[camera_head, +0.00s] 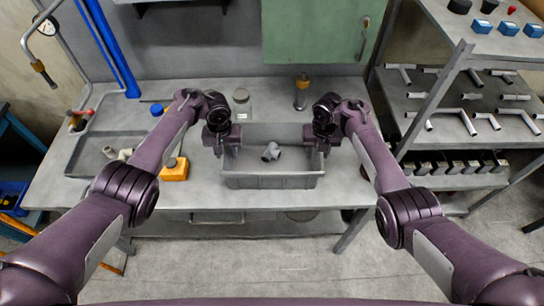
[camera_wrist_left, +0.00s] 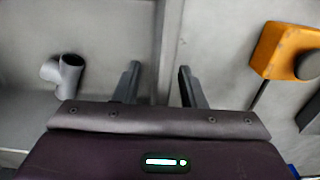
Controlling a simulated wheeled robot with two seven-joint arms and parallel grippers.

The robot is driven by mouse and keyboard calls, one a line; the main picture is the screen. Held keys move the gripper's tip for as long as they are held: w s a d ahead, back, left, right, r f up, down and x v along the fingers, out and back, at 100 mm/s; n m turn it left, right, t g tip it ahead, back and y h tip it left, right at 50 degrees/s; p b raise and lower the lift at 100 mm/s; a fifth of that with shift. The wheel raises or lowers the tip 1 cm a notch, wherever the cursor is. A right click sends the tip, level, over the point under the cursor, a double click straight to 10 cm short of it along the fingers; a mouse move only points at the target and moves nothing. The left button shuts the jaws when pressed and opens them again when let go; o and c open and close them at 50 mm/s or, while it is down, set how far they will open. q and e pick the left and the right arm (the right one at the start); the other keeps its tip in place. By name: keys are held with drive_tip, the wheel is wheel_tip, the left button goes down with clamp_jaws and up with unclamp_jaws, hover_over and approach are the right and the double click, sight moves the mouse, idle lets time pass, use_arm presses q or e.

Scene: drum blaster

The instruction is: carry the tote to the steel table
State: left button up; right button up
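A grey open tote (camera_head: 270,182) sits on a grey metal-looking bench (camera_head: 175,202) near its front edge, with a grey pipe fitting (camera_head: 271,152) inside. I cannot tell whether this bench is the steel table. My left gripper (camera_head: 219,150) is at the tote's left end. In the left wrist view the tote's wall (camera_wrist_left: 168,40) runs between the two parted fingers of this gripper (camera_wrist_left: 160,85), and the fitting (camera_wrist_left: 66,72) lies to the left. My right gripper (camera_head: 324,150) is at the tote's right end; its fingertips are too small to read.
An orange tool (camera_head: 175,170) lies left of the tote; it also shows in the left wrist view (camera_wrist_left: 282,50). A jar (camera_head: 242,104) and a bottle (camera_head: 301,95) stand behind. A shallow tray (camera_head: 90,152) is at left. A pipe rack (camera_head: 440,100) stands at right.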

use_arm(q)
drive_tip(key=shift+c, duration=0.3)
use_arm(e)
drive_tip(key=shift+c, duration=0.3)
use_arm(q)
drive_tip(key=shift+s+r, duration=0.1)
clamp_jaws()
use_arm(e)
drive_tip(key=shift+s+r, duration=0.1)
clamp_jaws()
use_arm(q)
drive_tip(key=shift+r, duration=0.2)
use_arm(e)
drive_tip(key=shift+r, duration=0.2)
